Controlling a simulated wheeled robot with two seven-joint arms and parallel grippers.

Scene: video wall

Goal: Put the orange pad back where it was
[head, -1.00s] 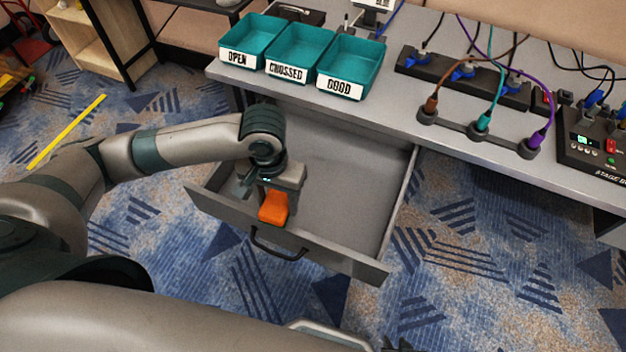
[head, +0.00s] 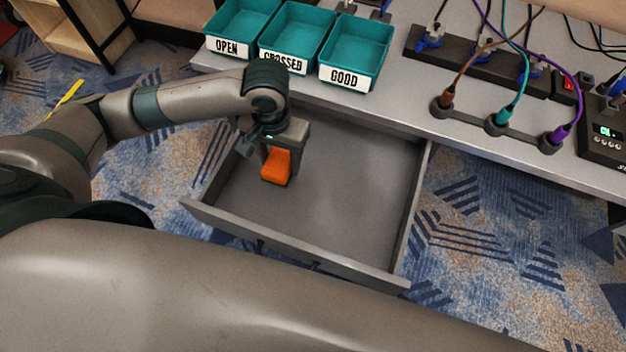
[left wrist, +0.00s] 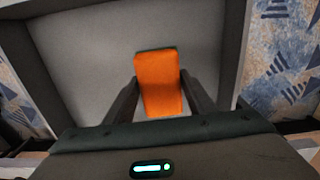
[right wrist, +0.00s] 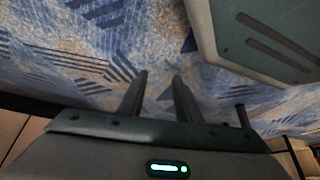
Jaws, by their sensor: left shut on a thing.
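The orange pad (head: 276,166) is held between the fingers of my left gripper (head: 279,152), over the left part of the open grey drawer (head: 345,190). In the left wrist view the pad (left wrist: 159,84) sits between both fingers (left wrist: 160,92), with the grey drawer floor (left wrist: 95,60) behind it. I cannot tell whether the pad touches the drawer floor. My right gripper (right wrist: 160,95) shows in the right wrist view with its fingers apart and nothing between them, over the carpet. It is not visible in the head view.
Three teal bins, labelled OPEN (head: 240,25), CROSSED (head: 296,35) and GOOD (head: 356,48), stand on the desk (head: 400,108) above the drawer. A black power strip (head: 475,60) and plugged cables (head: 497,122) are to their right. The rest of the drawer looks empty.

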